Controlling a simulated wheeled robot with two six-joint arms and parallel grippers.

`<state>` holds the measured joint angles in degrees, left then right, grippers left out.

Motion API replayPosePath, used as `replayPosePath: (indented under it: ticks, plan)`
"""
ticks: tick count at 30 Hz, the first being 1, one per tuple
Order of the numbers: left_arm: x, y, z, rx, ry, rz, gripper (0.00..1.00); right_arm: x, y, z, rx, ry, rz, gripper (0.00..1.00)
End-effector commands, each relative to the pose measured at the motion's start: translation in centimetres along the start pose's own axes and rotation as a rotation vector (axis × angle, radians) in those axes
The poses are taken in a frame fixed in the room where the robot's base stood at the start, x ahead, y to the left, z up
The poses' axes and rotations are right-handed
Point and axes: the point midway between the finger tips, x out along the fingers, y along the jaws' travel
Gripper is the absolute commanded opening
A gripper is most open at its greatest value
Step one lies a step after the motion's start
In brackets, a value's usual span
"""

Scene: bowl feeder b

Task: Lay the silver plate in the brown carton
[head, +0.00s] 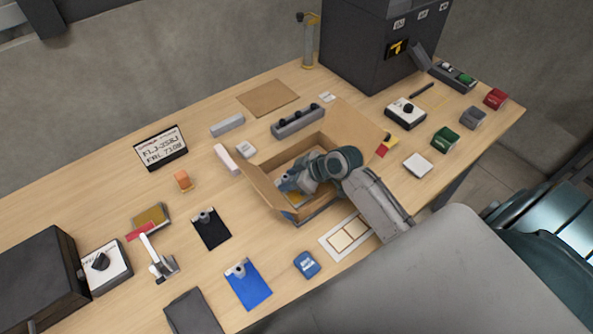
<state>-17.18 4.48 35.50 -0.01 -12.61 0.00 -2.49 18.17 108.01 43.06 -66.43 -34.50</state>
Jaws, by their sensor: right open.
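The brown carton (262,188) stands open on the wooden table with its flaps folded outward. My right arm reaches in from the lower right, and my right gripper (291,186) is down inside the carton. The gripper is open; its fingertips are small and partly hidden by the arm and wall. A pale grey flat patch shows inside the carton beside the gripper; I cannot tell whether it is the silver plate. A small yellow-orange patch shows below the gripper. No other silver plate can be made out for certain. My left gripper is not in view.
A grey block with black knobs (298,121) stands behind the carton, and a white block (227,159) lies left of it. A framed tray (346,237) and a blue box (306,264) lie in front. Clipboards (247,285) lie front left. A dark cabinet (368,50) stands behind.

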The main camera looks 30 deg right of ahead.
Motion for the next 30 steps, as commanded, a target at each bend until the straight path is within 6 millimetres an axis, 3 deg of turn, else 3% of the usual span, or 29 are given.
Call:
replayPosePath:
  ticks: [5, 18, 30]
  plan:
    - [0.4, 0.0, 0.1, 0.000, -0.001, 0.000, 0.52, -1.8, 0.1, 0.1, -0.004, -0.001, 0.003, 0.43]
    - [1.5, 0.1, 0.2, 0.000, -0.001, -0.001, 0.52, -8.8, 0.1, 0.1, -0.005, -0.003, 0.002, 0.43]
    - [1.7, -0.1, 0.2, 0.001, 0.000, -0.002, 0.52, -11.9, 0.1, -0.1, -0.003, 0.000, 0.001, 0.43]
